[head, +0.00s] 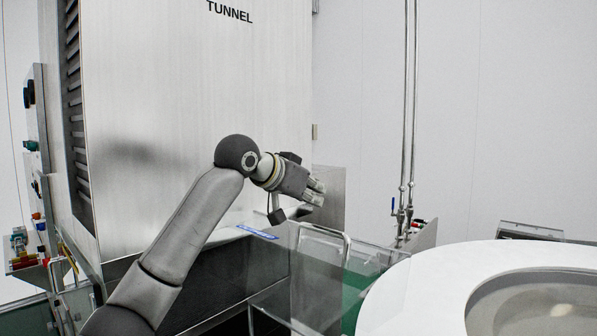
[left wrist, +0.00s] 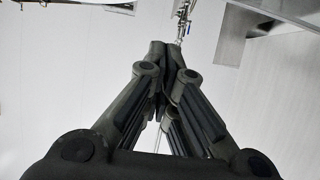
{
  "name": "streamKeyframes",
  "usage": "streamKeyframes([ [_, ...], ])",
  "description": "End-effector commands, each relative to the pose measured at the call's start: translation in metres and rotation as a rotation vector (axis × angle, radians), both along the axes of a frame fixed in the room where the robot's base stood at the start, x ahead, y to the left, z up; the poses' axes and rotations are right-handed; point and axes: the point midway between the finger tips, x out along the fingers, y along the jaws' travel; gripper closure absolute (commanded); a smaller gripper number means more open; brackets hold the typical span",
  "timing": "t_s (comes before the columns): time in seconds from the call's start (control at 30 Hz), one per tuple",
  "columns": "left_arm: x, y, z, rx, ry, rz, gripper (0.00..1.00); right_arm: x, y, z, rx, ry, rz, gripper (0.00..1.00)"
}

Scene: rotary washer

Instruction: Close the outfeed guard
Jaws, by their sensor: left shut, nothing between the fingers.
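A clear panel (head: 318,285) with a metal bar handle (head: 325,231) stands at the lower middle of the head view, beside the machine's outlet; I take it for the outfeed guard. Its exact angle is hard to tell through the transparent sheets. My left gripper (head: 316,191) is in front of the machine's right edge, higher in the picture than the handle and apart from it. It is shut and empty; the left wrist view also shows its fingers together (left wrist: 165,52). My right gripper is not in view.
The large steel machine housing (head: 180,110) marked TUNNEL fills the left and middle. A white round table rim (head: 420,285) is at lower right. Control boxes (head: 40,140) are at the far left. Vertical pipes (head: 408,110) run along the white wall behind.

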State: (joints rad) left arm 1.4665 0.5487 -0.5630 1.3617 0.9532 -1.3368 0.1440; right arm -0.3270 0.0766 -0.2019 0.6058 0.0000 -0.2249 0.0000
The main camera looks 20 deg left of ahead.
Motion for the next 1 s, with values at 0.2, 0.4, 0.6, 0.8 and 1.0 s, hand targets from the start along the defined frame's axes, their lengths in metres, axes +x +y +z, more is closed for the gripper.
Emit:
streamKeyframes([
  [0.2,-0.018,0.009,-0.015,0.003,-0.002,0.002,1.0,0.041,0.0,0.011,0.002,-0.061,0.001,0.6],
  [0.4,-0.026,0.011,-0.024,0.001,-0.002,0.001,1.0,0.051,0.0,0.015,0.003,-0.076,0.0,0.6],
  [0.6,-0.028,0.011,-0.026,0.001,-0.002,0.0,1.0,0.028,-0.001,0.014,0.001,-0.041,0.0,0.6],
  [0.8,-0.028,0.011,-0.026,0.001,-0.002,0.0,1.0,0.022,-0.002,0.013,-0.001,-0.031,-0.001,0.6],
  [1.0,-0.03,0.012,-0.028,-0.004,-0.012,0.001,1.0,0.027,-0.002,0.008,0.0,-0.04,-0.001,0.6],
])
